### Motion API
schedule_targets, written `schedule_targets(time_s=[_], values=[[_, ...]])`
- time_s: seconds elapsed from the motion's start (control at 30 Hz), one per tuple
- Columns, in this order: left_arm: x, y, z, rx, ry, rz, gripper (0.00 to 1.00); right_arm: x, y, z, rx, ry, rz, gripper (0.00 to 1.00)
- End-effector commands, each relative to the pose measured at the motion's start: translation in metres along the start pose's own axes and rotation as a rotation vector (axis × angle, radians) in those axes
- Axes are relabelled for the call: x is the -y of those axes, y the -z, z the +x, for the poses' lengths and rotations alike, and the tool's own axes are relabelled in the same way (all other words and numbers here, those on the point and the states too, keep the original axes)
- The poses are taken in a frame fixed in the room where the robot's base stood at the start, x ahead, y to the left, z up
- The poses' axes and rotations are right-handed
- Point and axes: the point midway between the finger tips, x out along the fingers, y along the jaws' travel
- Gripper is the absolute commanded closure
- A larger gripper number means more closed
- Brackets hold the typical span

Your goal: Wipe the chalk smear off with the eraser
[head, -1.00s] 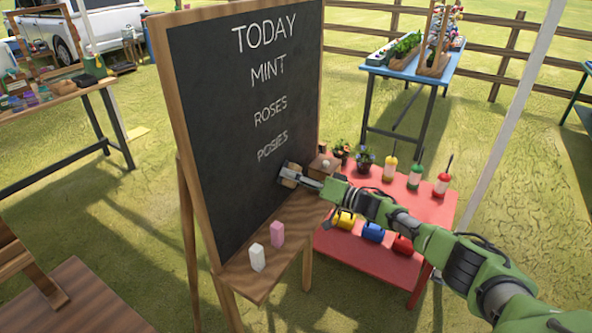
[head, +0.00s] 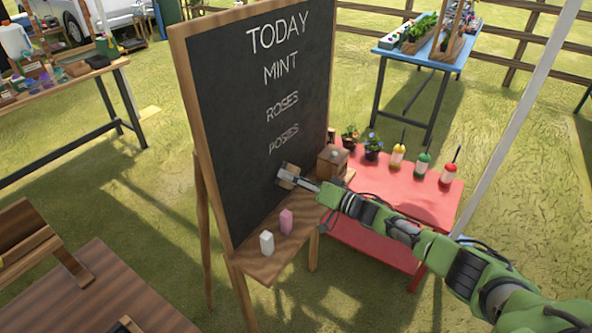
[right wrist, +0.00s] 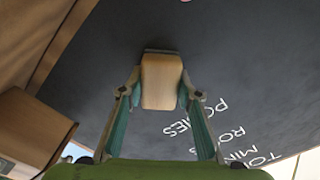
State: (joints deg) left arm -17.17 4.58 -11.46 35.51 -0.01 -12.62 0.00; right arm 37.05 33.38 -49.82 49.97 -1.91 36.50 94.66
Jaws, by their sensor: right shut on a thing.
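The chalkboard (head: 240,120) stands on a wooden easel and reads TODAY, MINT, ROSES, POSIES in white. My right gripper (head: 290,178) is shut on the eraser (right wrist: 161,80), a wooden block with a dark pad. The pad side is at or very near the board, below and right of POSIES. Whether it presses on the board I cannot tell. I see no clear smear in the head view; a small pinkish mark (right wrist: 186,1) shows at the top edge of the right wrist view. My left gripper is not in view.
The easel's ledge (head: 262,268) holds a white chalk (head: 267,243) and a pink chalk (head: 286,221). A wooden box (head: 331,163) stands right of the board, by a red table (head: 400,195) with bottles and potted flowers.

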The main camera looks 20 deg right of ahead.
Motion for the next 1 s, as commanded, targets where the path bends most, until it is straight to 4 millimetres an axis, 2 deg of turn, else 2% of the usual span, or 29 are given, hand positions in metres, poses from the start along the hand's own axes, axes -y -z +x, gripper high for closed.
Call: schedule_targets(time_s=[0.5, 0.83, 1.0], values=[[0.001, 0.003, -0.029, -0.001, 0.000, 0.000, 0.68, 0.029, -0.024, 0.001, 0.000, 0.009, 0.003, 0.86], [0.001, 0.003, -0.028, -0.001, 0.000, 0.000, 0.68, 0.028, -0.026, -0.001, 0.000, 0.007, 0.001, 0.86], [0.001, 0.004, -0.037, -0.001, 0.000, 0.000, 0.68, 0.028, -0.024, -0.015, 0.000, 0.003, 0.001, 0.86]])
